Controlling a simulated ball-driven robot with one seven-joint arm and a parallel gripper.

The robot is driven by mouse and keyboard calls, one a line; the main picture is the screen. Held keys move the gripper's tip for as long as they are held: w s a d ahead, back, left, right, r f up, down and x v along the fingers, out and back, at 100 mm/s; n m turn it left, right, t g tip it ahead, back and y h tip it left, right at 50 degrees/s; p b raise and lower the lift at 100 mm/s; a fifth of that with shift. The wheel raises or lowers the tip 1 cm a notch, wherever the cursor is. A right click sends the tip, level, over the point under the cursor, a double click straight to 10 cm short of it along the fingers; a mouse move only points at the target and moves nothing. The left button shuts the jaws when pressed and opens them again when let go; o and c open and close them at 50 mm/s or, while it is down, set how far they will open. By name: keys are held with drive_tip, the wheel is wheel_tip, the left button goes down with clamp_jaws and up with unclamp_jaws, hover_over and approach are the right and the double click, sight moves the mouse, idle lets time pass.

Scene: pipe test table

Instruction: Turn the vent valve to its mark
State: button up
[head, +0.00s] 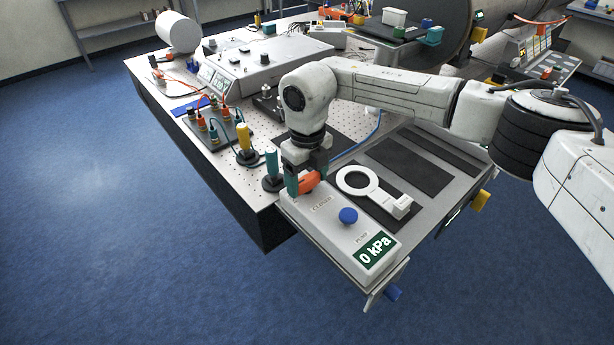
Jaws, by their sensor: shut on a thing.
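The vent valve's orange-red handle (309,183) is at the far left end of a light grey panel box (325,224). My gripper (304,180) points down over that end of the box and is shut on the handle, partly hiding it. The valve's mark and the handle's exact angle cannot be made out. A blue knob (348,215) stands on the same box. A green display (376,251) at its near end reads 0 kPa.
A white magnifier-like ring (357,180) lies just right of the box on a dark mat. Green (271,162) and yellow (243,137) upright posts stand close on the left. A board with cabled connectors (213,132) lies farther left. Blue floor is open at left.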

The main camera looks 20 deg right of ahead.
sight(307, 179)
drive_tip(key=o, duration=1.1)
drive_tip(key=shift+c, duration=0.2)
drive_tip(key=shift+r, duration=0.1)
wheel_tip(307, 179, up, 11)
drive_tip(key=b, duration=0.2)
drive_tip(key=shift+f, duration=0.2)
